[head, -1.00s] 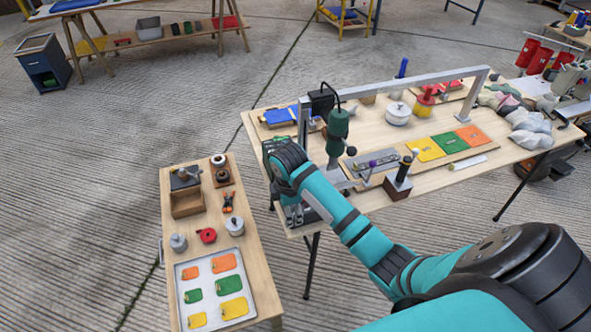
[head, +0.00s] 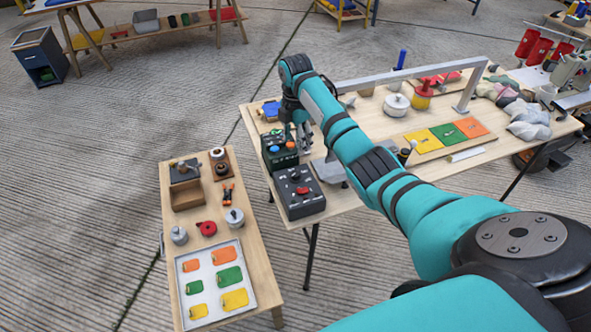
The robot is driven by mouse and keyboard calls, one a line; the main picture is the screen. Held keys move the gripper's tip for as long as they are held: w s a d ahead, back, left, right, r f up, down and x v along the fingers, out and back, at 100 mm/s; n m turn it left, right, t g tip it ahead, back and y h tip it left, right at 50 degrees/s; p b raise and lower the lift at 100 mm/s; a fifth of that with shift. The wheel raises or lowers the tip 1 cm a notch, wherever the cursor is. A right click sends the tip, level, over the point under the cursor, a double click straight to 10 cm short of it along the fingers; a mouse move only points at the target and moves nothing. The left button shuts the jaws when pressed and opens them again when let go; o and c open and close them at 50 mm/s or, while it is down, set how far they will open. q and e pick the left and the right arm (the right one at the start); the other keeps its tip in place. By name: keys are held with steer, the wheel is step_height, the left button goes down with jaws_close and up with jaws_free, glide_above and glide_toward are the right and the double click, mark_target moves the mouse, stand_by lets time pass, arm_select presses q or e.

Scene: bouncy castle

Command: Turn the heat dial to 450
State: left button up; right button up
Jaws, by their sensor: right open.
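Two dark control boxes stand at the left end of the large table. The front box (head: 299,196) has a red knob (head: 302,190) and small pale markings on top; they are too small to read. The box behind it (head: 280,148) has a green face with blue and orange round parts. I cannot tell for sure which part is the heat dial. My right gripper (head: 305,138) is open, pointing down beside the green-faced box's right side, behind the front box and apart from the red knob. My arm hides part of the table. My left gripper is not in view.
A metal frame (head: 425,70) spans the large table (head: 375,192). Yellow, green and orange panels (head: 450,137) and a white pot (head: 396,105) lie further right. A low bench (head: 187,221) with a tray of coloured tags (head: 243,313) stands to the left, across a floor gap.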

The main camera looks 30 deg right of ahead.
mark_target(295, 173)
step_height(295, 173, down, 12)
steer(key=shift+f, duration=0.8)
steer(key=shift+c, duration=0.3)
jaws_close()
